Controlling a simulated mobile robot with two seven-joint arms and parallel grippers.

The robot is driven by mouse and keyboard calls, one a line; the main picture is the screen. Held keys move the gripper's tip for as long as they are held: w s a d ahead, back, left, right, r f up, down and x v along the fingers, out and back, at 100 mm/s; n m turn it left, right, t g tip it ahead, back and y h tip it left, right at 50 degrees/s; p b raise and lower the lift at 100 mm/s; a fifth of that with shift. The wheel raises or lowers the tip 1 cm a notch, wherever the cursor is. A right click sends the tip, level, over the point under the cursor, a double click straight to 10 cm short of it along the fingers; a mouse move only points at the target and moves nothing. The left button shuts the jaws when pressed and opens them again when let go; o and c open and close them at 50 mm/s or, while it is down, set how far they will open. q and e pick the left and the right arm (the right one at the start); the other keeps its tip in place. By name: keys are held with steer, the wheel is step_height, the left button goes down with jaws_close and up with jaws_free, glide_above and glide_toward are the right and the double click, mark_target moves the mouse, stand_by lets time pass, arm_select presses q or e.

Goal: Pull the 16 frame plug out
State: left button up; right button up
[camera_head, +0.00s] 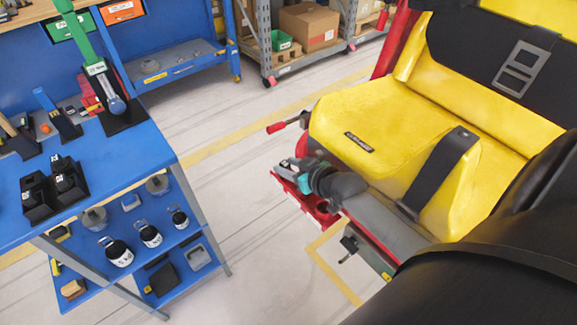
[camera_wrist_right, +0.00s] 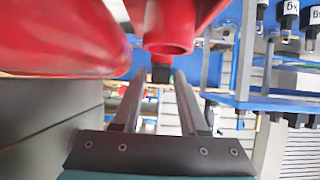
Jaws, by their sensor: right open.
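My right gripper (camera_head: 286,166) is at the front red frame (camera_head: 318,214) of the coaster car, beside the yellow seat. In the right wrist view, its two grey fingers (camera_wrist_right: 158,84) are spread apart. A red tube end (camera_wrist_right: 168,42) of the frame lies just beyond the fingertips. A small dark piece with a bit of green (camera_wrist_right: 162,73) shows between the fingertips, below the tube. I cannot tell whether it is a plug or something farther off. No number 16 is readable. My left gripper is not in view.
The yellow seat (camera_head: 375,120) with black straps stands at the right. A blue workbench (camera_head: 110,165) stands at the left, with black holders on top and weights on its lower shelf. Light floor (camera_head: 225,170) lies between them. A red-tipped lever (camera_head: 278,126) sticks out near my gripper.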

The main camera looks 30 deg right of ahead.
jaws_close()
stand_by(0.7)
